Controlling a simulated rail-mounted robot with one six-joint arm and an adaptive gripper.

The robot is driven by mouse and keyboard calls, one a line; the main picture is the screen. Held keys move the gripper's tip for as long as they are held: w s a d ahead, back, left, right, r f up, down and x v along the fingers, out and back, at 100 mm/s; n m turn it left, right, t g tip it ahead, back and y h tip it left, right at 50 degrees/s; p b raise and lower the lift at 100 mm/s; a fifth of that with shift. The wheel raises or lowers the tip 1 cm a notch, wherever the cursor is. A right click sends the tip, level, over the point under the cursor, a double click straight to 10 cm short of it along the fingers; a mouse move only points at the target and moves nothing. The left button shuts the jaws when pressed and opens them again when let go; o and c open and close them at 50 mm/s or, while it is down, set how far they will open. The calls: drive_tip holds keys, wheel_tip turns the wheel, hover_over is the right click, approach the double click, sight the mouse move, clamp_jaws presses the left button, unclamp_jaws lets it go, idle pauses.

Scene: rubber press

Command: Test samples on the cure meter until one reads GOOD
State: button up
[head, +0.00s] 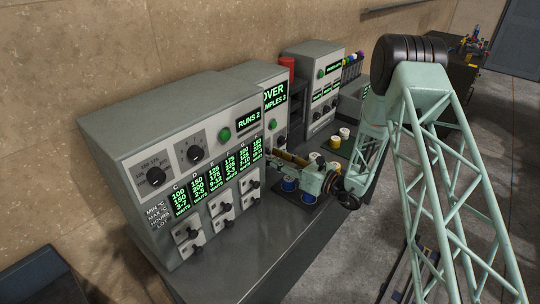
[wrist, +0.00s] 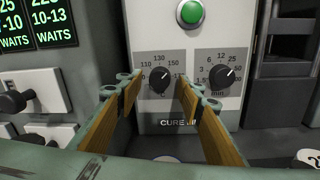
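The cure meter (head: 258,76) is the grey middle cabinet; its green display (head: 272,94) shows OVER and a SAMPLES line ending in 2. In the wrist view its panel has a green button (wrist: 190,12), a left dial (wrist: 159,78) marked about 110 to 150 and a right dial (wrist: 222,77) marked in minutes. My gripper (wrist: 158,92) is open, its tan-padded fingers either side of the left dial, with nothing held. Whether they reach the dial is unclear. Blue samples (head: 289,184), a yellow sample (head: 335,167) and white samples (head: 344,132) stand on the bench beyond and below my gripper.
A large grey cabinet (head: 180,125) with dials, levers and a RUNS 2 display (head: 248,119) stands left of the meter. Another cabinet (head: 313,80) with displays stands to the right, beside a rack of coloured items (head: 352,63). The bench's front left (head: 215,270) is clear.

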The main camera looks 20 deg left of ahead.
drive_tip(key=shift+x, duration=0.85)
drive_tip(key=c, duration=0.9)
drive_tip(key=shift+n+b, duration=0.4)
drive_tip(key=shift+b, duration=0.2)
drive_tip(key=n+b, duration=0.7)
drive_tip(key=b, duration=0.2)
drive_tip(key=shift+h+b, duration=0.3)
drive_tip(key=shift+r+n+b, duration=0.1)
drive_tip(key=shift+n+b, duration=0.25)
drive_tip(key=shift+n, duration=0.15)
